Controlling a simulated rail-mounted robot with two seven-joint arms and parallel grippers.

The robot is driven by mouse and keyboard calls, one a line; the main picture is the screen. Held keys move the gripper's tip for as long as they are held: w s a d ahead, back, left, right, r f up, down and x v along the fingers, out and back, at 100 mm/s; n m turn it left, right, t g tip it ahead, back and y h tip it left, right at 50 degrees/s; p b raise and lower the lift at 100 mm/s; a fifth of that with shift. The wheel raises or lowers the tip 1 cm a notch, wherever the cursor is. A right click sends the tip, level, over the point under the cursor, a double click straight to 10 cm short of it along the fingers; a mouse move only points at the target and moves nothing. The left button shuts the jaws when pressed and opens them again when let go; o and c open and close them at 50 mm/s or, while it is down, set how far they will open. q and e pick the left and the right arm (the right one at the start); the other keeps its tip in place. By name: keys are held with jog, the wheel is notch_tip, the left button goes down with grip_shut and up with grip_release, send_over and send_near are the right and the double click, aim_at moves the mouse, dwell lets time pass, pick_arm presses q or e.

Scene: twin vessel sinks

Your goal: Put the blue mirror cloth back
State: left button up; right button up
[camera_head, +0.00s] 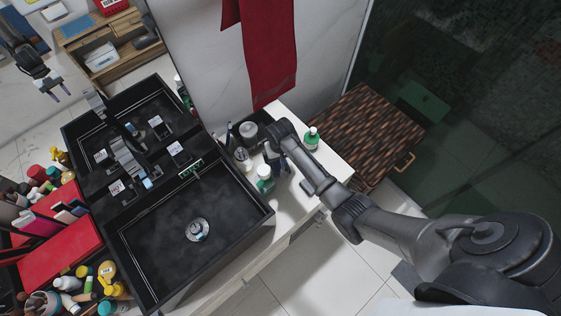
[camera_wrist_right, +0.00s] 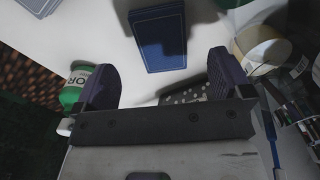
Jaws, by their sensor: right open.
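A flat dark blue rectangle with a thin pale border, which looks like the folded blue mirror cloth (camera_wrist_right: 158,38), lies on the white counter in the right wrist view. My right gripper (camera_wrist_right: 160,85) is open and empty. Its two purple fingers are spread to either side of the line toward the cloth, which is apart from them. In the head view my right gripper (camera_head: 275,155) is over the counter's right end, between the bottles. My arm hides much of that spot.
A green bottle (camera_wrist_right: 75,85) stands close beside one finger. A dark speckled object (camera_wrist_right: 185,95) lies near the other, with a roll-like jar (camera_wrist_right: 262,50) beyond. The black sink (camera_head: 150,225) is left of my right arm. A red towel (camera_head: 268,50) hangs behind.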

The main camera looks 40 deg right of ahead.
aim_at(280, 166)
pick_arm(q)
jog(key=shift+d+r+p, duration=0.2)
jog(key=shift+r+p, duration=0.2)
jog(key=shift+r, duration=0.2)
pick_arm(e)
notch_tip(280, 166, up, 6)
pick_arm(q)
jog(key=shift+a, duration=0.15)
pick_arm(e)
jog(key=shift+w+r, duration=0.1)
